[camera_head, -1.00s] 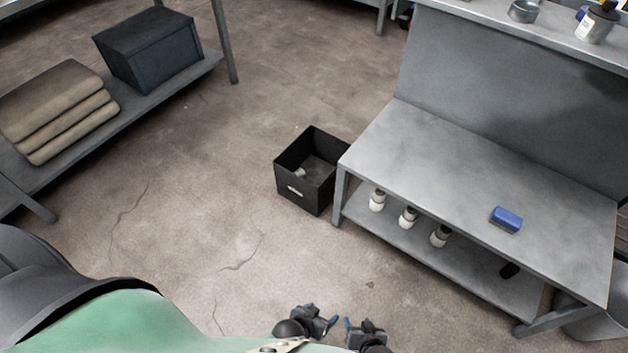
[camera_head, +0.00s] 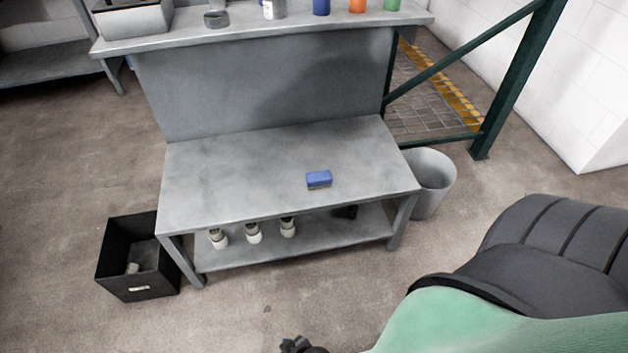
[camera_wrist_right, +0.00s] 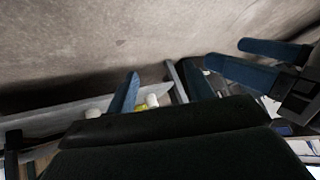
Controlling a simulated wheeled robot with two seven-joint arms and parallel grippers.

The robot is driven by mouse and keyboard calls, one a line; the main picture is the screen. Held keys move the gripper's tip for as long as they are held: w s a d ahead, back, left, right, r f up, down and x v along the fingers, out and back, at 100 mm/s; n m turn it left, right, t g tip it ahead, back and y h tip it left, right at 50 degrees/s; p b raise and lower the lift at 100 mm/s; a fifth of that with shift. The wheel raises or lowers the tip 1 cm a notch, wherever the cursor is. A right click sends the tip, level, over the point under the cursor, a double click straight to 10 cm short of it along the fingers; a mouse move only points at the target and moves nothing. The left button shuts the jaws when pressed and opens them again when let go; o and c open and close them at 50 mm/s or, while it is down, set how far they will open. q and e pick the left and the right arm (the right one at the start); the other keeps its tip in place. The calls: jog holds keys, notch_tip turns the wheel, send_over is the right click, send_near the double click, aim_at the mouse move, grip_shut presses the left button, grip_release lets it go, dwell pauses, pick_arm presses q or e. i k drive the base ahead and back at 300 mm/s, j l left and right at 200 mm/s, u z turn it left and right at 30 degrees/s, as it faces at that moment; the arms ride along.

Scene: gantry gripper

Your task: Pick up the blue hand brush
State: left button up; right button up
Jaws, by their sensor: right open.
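The blue hand brush (camera_head: 319,179) shows in the head view as a small blue block with a paler lower edge. It lies on the grey bench top (camera_head: 220,190), right of the middle. Part of one of my dark grippers shows at the bottom edge of the head view, well short of the bench; I cannot tell which one. In the right wrist view my right gripper (camera_wrist_right: 160,87) has its blue fingers apart with nothing held between them. My left gripper (camera_wrist_right: 258,59) shows at the right of that view, its blue fingers also apart and empty.
Several white-and-dark bottles (camera_head: 253,233) stand on the bench's lower shelf (camera_head: 330,240). A black bin (camera_head: 140,290) stands left of the bench, a grey bucket (camera_head: 432,185) right. A raised shelf (camera_head: 340,24) behind holds containers. Floor before the bench is clear.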

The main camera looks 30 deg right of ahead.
aim_at(319, 179)
jog(key=z, duration=0.45)
jog(key=i+z, duration=0.15)
jog(key=z, duration=0.35)
jog(key=i+z, duration=0.1)
jog(key=z, duration=0.35)
jog(key=i+z, duration=0.1)
jog(key=z, duration=0.35)
jog(key=j+z, duration=0.1)
jog(key=z, duration=0.35)
jog(key=k+z, duration=0.1)
jog(key=z, duration=0.85)
jog(key=k+l+z, duration=0.15)
jog(key=z, duration=0.8)
jog(key=k+u, duration=0.1)
jog(key=k, duration=0.5)
jog(key=u, duration=2.45)
